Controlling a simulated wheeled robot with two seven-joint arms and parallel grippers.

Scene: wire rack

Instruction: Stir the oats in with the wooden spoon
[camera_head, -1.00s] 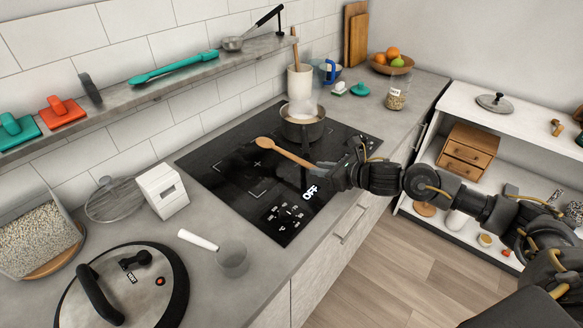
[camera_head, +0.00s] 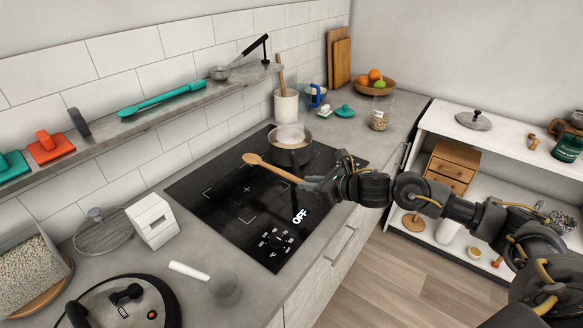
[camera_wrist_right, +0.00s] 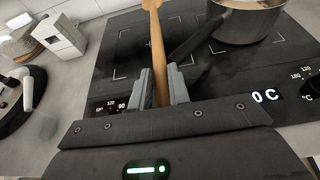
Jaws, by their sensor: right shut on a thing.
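My right gripper (camera_head: 318,186) is shut on the handle of the wooden spoon (camera_head: 274,168), over the front part of the black hob (camera_head: 215,184). The spoon also shows in the right wrist view (camera_wrist_right: 157,45), held between the two fingers (camera_wrist_right: 161,88), its bowl end pointing away from the gripper. In the head view its bowl end points left, clear of the pot. The steel pot (camera_head: 290,156) stands on the hob behind the spoon, with pale contents. The pot also shows in the right wrist view (camera_wrist_right: 246,22) at the top right. A jar (camera_head: 380,118) with oat-like contents stands at the back right of the counter.
A utensil crock (camera_head: 286,106) stands behind the pot. A wall shelf (camera_head: 100,130) runs above.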

